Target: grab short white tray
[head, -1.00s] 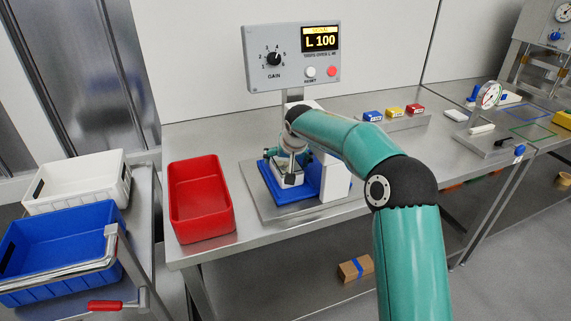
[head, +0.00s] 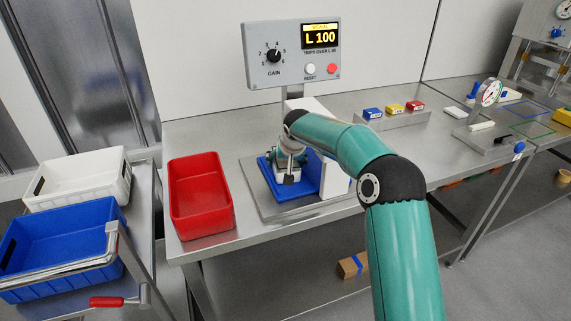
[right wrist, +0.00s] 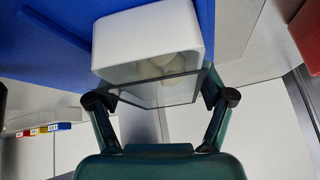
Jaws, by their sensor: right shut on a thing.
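In the right wrist view, the short white tray (right wrist: 146,38) has a clear face, with pale rounded pieces showing dimly inside. My right gripper (right wrist: 157,92) has a finger at each side of this tray and is shut on it. In the head view, the right gripper (head: 287,164) is over the blue platform (head: 310,193) of the machine, and it hides most of the tray there. I cannot tell whether the tray touches the platform. My left gripper is not in view.
A red bin (head: 200,200) stands left of the machine. A control box (head: 292,55) reading "L 100" is above it. A white block (head: 334,180) is close at the gripper's right. White (head: 80,182) and blue (head: 62,240) crates sit on a cart at left.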

